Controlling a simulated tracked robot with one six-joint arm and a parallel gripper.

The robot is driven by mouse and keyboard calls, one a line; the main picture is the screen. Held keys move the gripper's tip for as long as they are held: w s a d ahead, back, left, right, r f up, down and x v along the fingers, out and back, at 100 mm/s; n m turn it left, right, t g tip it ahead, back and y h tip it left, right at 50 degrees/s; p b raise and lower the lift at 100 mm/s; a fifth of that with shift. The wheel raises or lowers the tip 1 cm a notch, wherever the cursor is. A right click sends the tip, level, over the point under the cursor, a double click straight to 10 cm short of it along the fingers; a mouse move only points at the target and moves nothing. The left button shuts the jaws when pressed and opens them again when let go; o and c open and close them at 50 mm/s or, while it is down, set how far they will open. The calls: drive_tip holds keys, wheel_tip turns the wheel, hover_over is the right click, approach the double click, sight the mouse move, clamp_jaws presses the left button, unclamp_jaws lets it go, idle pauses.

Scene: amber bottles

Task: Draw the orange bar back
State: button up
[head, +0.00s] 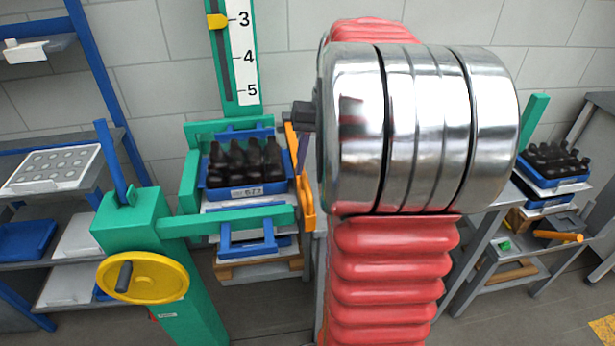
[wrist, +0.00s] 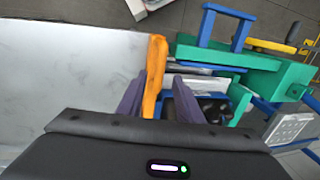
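In the wrist view, the orange bar (wrist: 155,75) rises between the two dark fingers of my gripper (wrist: 158,95). A gap shows between the bar and the right finger; the left finger is close to the bar, and contact there is unclear. In the head view, my gripper (head: 303,140) is near the bar, mostly hidden behind my arm. A blue crate (head: 245,190) of dark bottles sits inside the frame, left of the bar.
A yellow handwheel (head: 143,278) and a numbered scale (head: 243,55) belong to the green stand. Shelves with a white tray (head: 55,167) are at left. Another crate of bottles (head: 553,160) stands on a rack at right. My arm blocks the middle of the head view.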

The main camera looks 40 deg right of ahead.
sight(307, 182)
drive_tip(key=shift+w+a+f, duration=0.15)
drive_tip(key=shift+f, duration=0.85)
drive_tip(key=shift+w+a+f, duration=0.1)
drive_tip(key=shift+a+f, duration=0.05)
drive_tip(key=shift+f, duration=0.85)
clamp_jaws()
